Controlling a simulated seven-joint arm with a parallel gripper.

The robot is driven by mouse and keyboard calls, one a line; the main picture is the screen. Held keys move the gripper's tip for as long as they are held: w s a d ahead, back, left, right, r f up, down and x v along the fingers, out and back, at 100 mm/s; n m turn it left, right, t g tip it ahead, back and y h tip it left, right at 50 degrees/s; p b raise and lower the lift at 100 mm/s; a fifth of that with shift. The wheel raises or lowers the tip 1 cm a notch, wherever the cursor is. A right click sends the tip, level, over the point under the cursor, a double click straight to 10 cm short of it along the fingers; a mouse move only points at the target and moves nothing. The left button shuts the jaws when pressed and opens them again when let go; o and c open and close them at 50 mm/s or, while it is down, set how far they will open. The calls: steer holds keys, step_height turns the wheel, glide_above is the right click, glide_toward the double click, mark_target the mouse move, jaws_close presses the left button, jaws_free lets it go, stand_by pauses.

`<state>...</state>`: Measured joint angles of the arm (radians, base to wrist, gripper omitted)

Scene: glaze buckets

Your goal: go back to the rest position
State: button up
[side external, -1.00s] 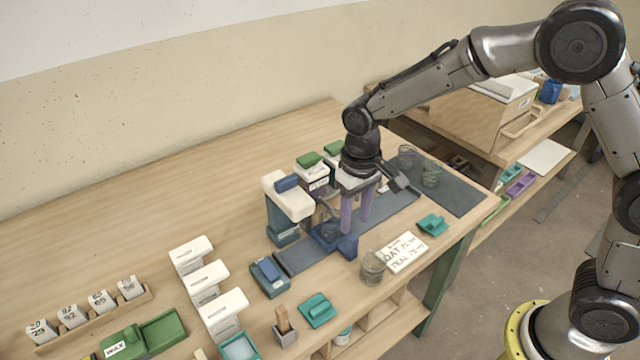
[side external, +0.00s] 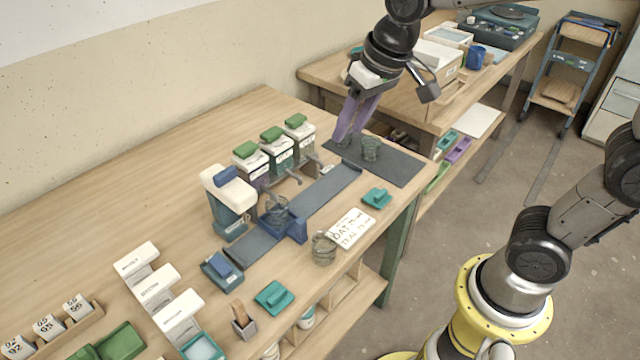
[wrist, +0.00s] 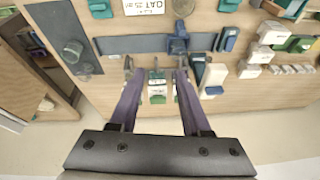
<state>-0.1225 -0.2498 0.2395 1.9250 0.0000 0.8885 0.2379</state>
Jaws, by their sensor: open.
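My gripper (side external: 348,136) is open and empty, with its two purple fingers pointing down over the far end of the table. In the side view its tips overlap the dark mat (side external: 398,168) and one of the clear buckets there; I cannot tell the exact height. In the wrist view the spread fingers (wrist: 155,72) frame a dispenser (wrist: 157,89), with nothing held between them. A clear bucket (side external: 277,207) sits at the blue carriage (side external: 296,228) on the dark rail (side external: 325,193), apart from the gripper.
Green-lidded dispensers (side external: 276,148) stand behind the rail, beside a white and blue machine (side external: 229,199). Another clear bucket (side external: 370,148) stands on the mat, and one (side external: 323,248) stands near a white lettered card (side external: 352,229). A second table (side external: 315,75) with boxes lies behind.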

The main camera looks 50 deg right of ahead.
steer(key=s+d+t, duration=0.1)
steer(key=s+d, duration=0.1)
steer(key=s, duration=0.6)
steer(key=s+d+f+n, duration=0.1)
steer(key=s+d, duration=0.1)
steer(key=s, duration=0.7)
steer(key=shift+f+t, duration=0.2)
steer(key=shift+t, duration=0.2)
